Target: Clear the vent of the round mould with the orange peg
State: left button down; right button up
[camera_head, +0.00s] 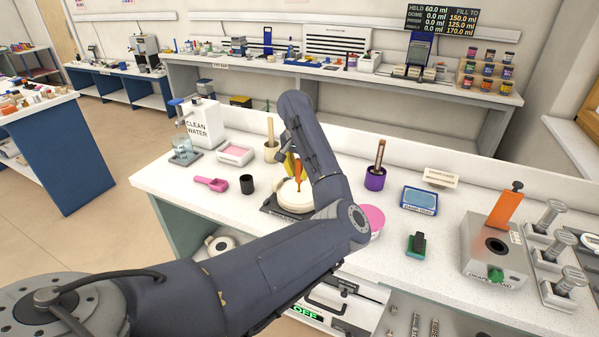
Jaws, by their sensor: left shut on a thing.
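The round mould (286,201) is a cream disc on a dark plate on the white worktop, partly hidden behind my left arm. My left gripper (294,168) is above the mould, pointing down, and is shut on the orange peg (299,173). The peg's lower end points down at the top of the mould. I cannot tell whether it touches or enters the vent, and the vent itself is not clear to see. My right gripper is not in view.
Close by stand a black cup (247,185), a pink scoop (212,184), a cream pot (271,153) with a stick and a purple pot (375,179). A pink round item (373,220) is partly behind my arm.

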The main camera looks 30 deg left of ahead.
pick_arm(q)
jog(key=shift+r, duration=3.45)
